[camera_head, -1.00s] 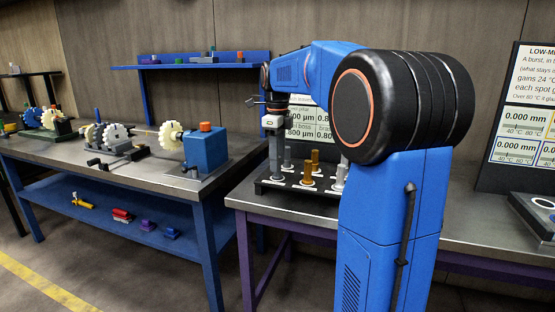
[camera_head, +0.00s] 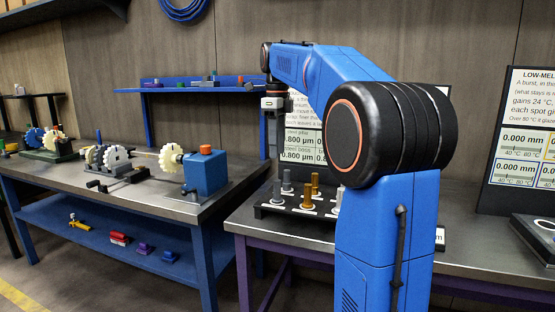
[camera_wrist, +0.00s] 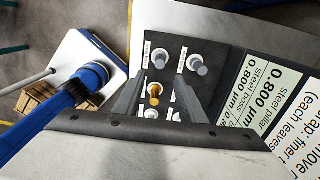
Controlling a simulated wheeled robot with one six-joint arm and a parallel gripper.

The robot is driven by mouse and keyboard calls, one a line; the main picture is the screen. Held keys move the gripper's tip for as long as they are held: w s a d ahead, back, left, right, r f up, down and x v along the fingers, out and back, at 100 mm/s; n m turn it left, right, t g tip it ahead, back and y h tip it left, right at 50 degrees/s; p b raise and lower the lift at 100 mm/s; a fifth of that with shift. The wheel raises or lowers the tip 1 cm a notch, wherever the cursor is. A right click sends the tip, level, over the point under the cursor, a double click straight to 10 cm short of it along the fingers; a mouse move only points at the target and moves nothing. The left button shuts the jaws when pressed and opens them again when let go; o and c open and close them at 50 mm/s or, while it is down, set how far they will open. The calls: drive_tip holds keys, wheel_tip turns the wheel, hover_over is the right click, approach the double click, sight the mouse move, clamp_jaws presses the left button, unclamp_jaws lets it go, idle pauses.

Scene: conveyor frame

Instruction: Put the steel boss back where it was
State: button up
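My gripper (camera_head: 273,150) hangs fingers-down above the left end of a black rack (camera_head: 266,211). In the wrist view its two dark fingers (camera_wrist: 158,103) stand apart with nothing held between them. Grey steel pieces stand upright in the rack: one at the front left (camera_head: 277,192), one behind it (camera_head: 287,180) and one at the right (camera_head: 338,198). I cannot tell which is the steel boss. Two brass-coloured pieces (camera_head: 308,199) stand in the middle; one (camera_wrist: 155,91) shows between the fingers. The fingers hide part of the rack in the wrist view.
A sign with micrometre values (camera_wrist: 258,90) stands close behind the rack. A blue-legged bench (camera_head: 140,198) at the left carries gears and a blue block (camera_head: 205,172). A blue wall shelf (camera_head: 205,88) is behind the gripper.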

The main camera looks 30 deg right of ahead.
drive_tip(key=s+a+f+n+t, duration=0.1)
drive_tip(key=s+a+f+n, duration=0.4)
drive_tip(key=s+n, duration=0.25)
drive_tip(key=s+a+f+n+t, duration=0.1)
drive_tip(key=s+a+f+n, duration=0.45)
drive_tip(key=s+n, duration=0.2)
drive_tip(key=s+a+f+n+t, duration=0.1)
drive_tip(key=s+a+f+n, duration=0.1)
drive_tip(key=s+f+n, duration=0.4)
drive_tip(key=s+a+f+n+t, duration=0.1)
drive_tip(key=s+a+f+n, duration=0.2)
drive_tip(key=s+f+n, duration=0.4)
wheel_tip(320, 180, down, 4)
drive_tip(key=shift+s+a+f+t, duration=0.2)
drive_tip(key=shift+s+t, duration=0.2)
drive_tip(key=shift+s, duration=0.7)
